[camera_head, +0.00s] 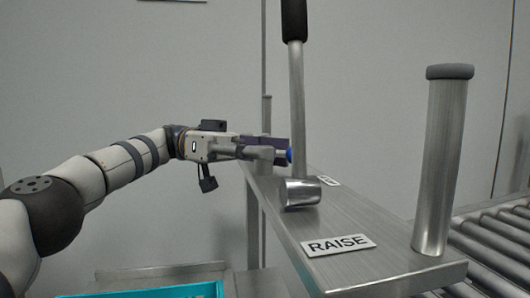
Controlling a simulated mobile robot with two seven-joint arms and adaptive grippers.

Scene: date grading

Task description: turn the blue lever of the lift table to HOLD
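A small blue part (289,155), likely the blue lever's end, shows at the tips of my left gripper (275,150). The rest of it is hidden behind the fingers and an upright metal rod (297,100). My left gripper reaches in level from the left, just above the metal shelf (375,245). I cannot tell whether its fingers are shut on the blue part or only beside it. A RAISE label (338,244) lies on the shelf's near part. A smaller label (328,180) farther back is too small to read. My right gripper is not in view.
The upright rod has a black grip (294,20) and a shiny metal foot (302,192), close to my gripper. A thick metal post (440,160) with a grey cap stands at the right. A roller conveyor (490,245) runs behind it. A teal edge (165,291) shows bottom left.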

